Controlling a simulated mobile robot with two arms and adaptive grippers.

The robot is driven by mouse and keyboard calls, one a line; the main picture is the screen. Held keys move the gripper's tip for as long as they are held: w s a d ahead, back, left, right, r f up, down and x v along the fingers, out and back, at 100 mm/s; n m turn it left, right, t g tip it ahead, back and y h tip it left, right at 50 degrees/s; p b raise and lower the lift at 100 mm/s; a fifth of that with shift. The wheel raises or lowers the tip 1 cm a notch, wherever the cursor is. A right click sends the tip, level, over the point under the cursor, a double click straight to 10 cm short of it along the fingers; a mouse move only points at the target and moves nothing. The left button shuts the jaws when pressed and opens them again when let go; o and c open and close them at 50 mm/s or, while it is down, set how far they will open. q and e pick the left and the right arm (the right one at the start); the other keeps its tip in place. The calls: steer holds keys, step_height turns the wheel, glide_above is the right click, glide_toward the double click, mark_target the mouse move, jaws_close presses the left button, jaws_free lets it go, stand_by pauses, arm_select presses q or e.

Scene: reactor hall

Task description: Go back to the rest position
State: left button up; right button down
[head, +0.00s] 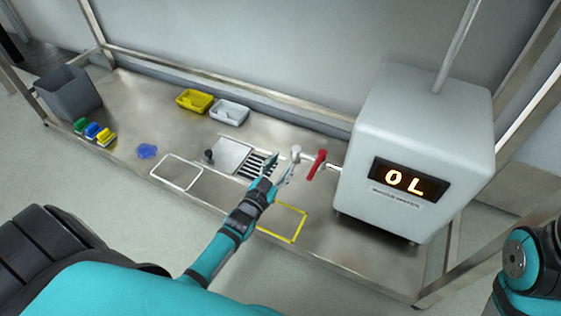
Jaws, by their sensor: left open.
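My left gripper (278,170) is stretched out over the middle of the metal bench. Its jaws are open, just left of a red-handled valve (317,164) on a short pipe at the side of the grey box. I cannot tell whether it touches the pipe. My right arm shows only in part at the lower right edge, and its gripper is out of view.
The grey box (416,150) with a lit "0 L" display stands on the right of the bench (130,100). Metal posts frame the bench.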

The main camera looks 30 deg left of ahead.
arm_select(q)
steer(key=shift+r, duration=1)
